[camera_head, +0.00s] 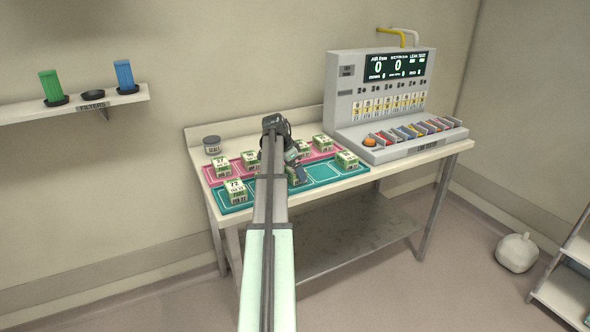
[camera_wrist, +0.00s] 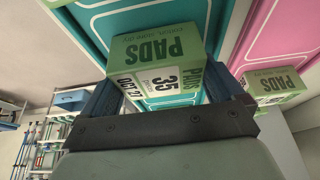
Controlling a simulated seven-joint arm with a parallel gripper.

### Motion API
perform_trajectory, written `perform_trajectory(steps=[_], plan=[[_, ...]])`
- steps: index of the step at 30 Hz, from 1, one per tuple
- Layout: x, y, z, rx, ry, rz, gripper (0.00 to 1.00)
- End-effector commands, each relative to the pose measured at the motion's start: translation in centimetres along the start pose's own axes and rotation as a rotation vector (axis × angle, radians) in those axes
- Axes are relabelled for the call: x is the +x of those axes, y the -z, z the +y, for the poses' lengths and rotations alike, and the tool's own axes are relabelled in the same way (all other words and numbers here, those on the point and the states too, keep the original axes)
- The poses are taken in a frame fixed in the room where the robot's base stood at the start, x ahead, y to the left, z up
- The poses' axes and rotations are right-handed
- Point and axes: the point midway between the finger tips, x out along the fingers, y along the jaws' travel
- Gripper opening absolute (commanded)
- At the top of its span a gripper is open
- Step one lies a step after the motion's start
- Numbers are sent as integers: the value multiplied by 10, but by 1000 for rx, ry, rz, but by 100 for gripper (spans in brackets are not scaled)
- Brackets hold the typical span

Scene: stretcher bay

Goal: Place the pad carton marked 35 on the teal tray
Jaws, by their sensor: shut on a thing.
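The green-and-white pad carton marked 35 (camera_wrist: 163,80) is between the two fingers of my gripper (camera_wrist: 158,90) in the wrist view, and the gripper is shut on it. The carton's printed faces are toward the camera. Behind it is the teal tray (camera_wrist: 78,32) with white outlines; whether the carton touches the tray I cannot tell. In the head view my gripper (camera_head: 299,172) is over the middle of the teal tray (camera_head: 322,173), and my arm hides part of the tray. The held carton (camera_head: 293,181) is partly hidden there.
Other pad cartons stand at the teal tray's left (camera_head: 235,191) and right (camera_head: 347,160) ends. The pink tray (camera_head: 236,168) behind holds several more. A grey jar (camera_head: 212,145) stands at back left. A console (camera_head: 380,100) fills the bench's right. An outlined teal space right of my gripper is empty.

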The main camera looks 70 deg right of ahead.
Motion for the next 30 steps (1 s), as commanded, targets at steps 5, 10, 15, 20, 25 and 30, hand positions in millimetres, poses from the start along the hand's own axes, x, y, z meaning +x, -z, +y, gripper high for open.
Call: perform_trajectory(steps=[5, 10, 15, 20, 25, 30], plan=[[3, -1, 0, 0, 0, 0, 96], [2, -1, 0, 0, 0, 0, 100], [0, 0, 0, 0, 0, 0, 100], [-16, 0, -1, -1, 3, 1, 100], [-46, 1, -1, 0, 3, 1, 100], [-78, 0, -1, -1, 2, 0, 100]])
